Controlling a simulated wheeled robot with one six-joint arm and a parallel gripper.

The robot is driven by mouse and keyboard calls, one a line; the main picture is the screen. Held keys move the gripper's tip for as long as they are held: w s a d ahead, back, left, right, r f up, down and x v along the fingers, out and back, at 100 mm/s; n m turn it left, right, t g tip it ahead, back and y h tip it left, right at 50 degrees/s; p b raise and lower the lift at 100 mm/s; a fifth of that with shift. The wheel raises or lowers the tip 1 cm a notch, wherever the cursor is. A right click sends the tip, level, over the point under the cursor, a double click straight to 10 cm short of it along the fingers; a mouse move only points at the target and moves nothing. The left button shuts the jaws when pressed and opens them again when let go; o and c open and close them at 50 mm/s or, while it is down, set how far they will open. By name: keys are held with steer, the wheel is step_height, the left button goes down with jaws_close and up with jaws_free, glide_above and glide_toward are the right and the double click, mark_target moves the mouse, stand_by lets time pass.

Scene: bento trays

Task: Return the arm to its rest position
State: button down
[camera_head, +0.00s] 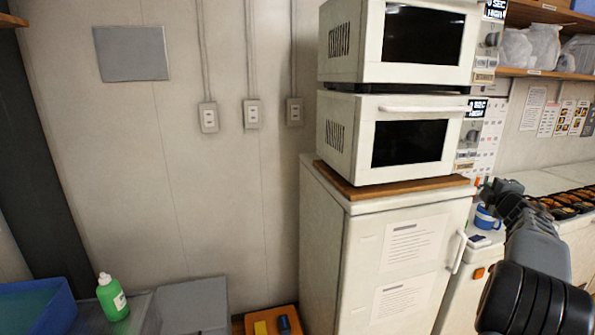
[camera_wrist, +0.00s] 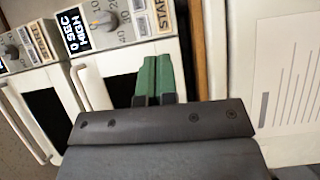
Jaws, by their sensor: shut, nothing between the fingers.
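My gripper (camera_wrist: 153,80) shows in the wrist view with its two green fingers together and nothing between them. Behind the fingers are the fronts of two white microwaves, tilted in this view. In the head view my arm rises from the lower right corner. Its far end is in front of the counter, to the right of the white fridge. The fingers are too small to make out there.
Two microwaves (camera_head: 348,140) are stacked on a wooden board (camera_head: 400,187) on the white fridge (camera_head: 335,235). A blue-and-white cup (camera_head: 486,217) stands close to my arm's end. Trays of food (camera_head: 570,203) lie at the right. A green bottle (camera_head: 112,298) stands lower left.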

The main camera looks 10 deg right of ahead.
steer(key=s+a+f+m+g+h, duration=0.1)
steer(key=s+f+m+g, duration=0.25)
steer(key=f+m, duration=0.25)
steer(key=s+a+f+m+g+h, duration=0.1)
steer(key=s+f+m+g, duration=0.2)
steer(key=f+m+g, duration=0.25)
steer(key=s+a+f+g+y, duration=0.1)
steer(key=s+a, duration=0.4)
steer(key=a, duration=1.1)
steer(key=s+a+f+g+y, duration=0.1)
steer(key=s+a+f+y, duration=0.3)
steer(key=a, duration=1.1)
steer(key=s+a+f+g+y, duration=0.1)
steer(key=s+a+y, duration=0.3)
steer(key=a, duration=1.2)
steer(key=s+f+m, duration=0.1)
steer(key=s, duration=0.1)
steer(key=shift+s+a+f+y, duration=0.25)
steer(key=shift+s+a+y, duration=0.05)
steer(key=shift+s+y, duration=0.1)
steer(key=shift+d, duration=0.1)
